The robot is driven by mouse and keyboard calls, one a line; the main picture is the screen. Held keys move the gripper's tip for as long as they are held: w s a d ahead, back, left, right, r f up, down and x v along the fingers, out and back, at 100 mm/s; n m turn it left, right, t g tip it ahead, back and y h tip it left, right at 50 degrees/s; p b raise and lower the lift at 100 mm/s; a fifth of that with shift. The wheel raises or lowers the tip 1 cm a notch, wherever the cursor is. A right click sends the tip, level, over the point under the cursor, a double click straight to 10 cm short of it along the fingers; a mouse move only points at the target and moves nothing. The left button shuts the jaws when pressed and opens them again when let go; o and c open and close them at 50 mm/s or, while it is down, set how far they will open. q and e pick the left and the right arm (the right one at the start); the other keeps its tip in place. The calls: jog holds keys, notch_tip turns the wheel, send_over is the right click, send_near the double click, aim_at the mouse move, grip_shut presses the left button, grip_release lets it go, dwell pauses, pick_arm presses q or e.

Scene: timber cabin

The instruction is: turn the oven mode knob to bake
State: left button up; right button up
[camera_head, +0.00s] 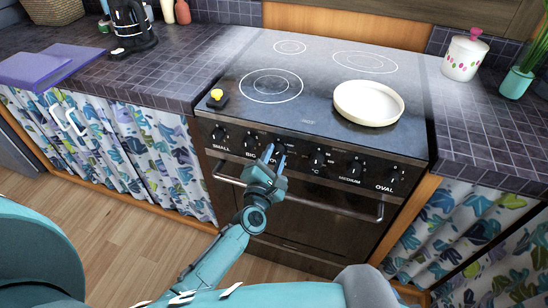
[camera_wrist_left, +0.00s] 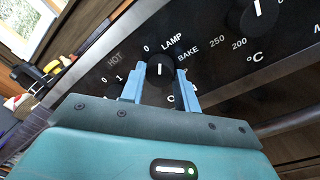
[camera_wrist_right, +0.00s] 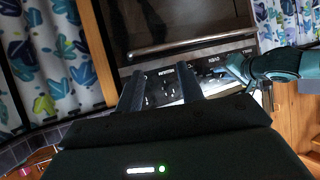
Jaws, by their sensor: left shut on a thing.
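The oven (camera_head: 310,215) has a black front panel with a row of knobs. My left gripper (camera_head: 274,156) is at the middle of that row. In the left wrist view, its blue fingers (camera_wrist_left: 160,88) are shut on the black oven mode knob (camera_wrist_left: 160,66), one on each side. The knob's white mark points up, roughly between the 0 and LAMP labels; BAKE is printed to the right. In the head view the gripper largely hides this knob. My right gripper (camera_wrist_right: 160,88) is open and empty in its own wrist view, facing the oven front; it is not seen in the head view.
A °C knob (camera_head: 318,156) is right of the gripped knob. The oven handle (camera_head: 300,196) runs below the panel. A white pan (camera_head: 369,103) and a small yellow-topped item (camera_head: 217,99) sit on the stove top. Patterned curtains (camera_head: 155,150) flank the oven.

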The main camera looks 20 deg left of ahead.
pick_arm(q)
jog(key=m, duration=0.6)
jog(key=shift+m+p, duration=0.4)
jog(key=shift+a+m, duration=0.1)
jog(key=shift+m, duration=0.9)
jog(key=shift+m+h+p, duration=0.3)
jog(key=shift+m+p, duration=0.15)
jog(key=shift+m, duration=1.55)
pick_arm(e)
jog(key=shift+s+d+r+h, duration=0.15)
jog(key=shift+d+r+h, duration=0.15)
jog(key=shift+d+r, duration=0.1)
jog(key=shift+a, duration=0.15)
pick_arm(q)
jog(key=o, duration=1)
jog(key=shift+c, duration=0.2)
